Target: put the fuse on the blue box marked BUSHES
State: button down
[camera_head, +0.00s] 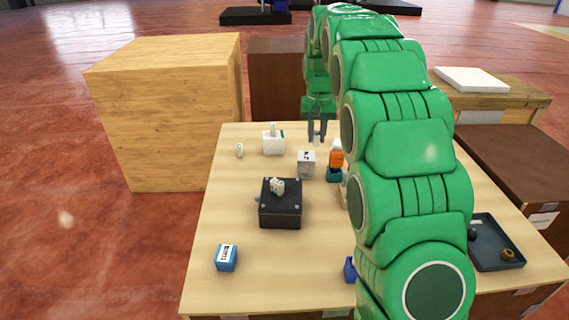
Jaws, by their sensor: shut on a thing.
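A small blue box (226,258) with a white label stands at the front left of the table; the lettering is too small to read surely. My gripper (317,138) is over the back middle of the table, pointing down, far behind and to the right of the blue box. It is shut on a small pale thing, mostly hidden between the fingers. I cannot tell for sure that this is the fuse. Another small white piece (239,150) lies on the back left of the table.
A black block (281,208) with a pale part on top stands mid-table. Behind it are a white holder (273,143), a grey-white labelled box (306,164) and an orange-and-teal thing (335,160). A dark tray (497,245) is at right. The table's left front is mostly clear.

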jog(key=s+a, duration=0.6)
jog(key=a, duration=0.3)
jog(key=n, duration=0.1)
send_near(225, 253)
jog(key=shift+f, duration=2.95)
jog(key=shift+f, duration=0.15)
jog(key=c, duration=0.9)
grip_release()
jog(key=shift+c, duration=0.2)
notch_tip(225, 253, up, 12)
jog(key=shift+r, duration=0.2)
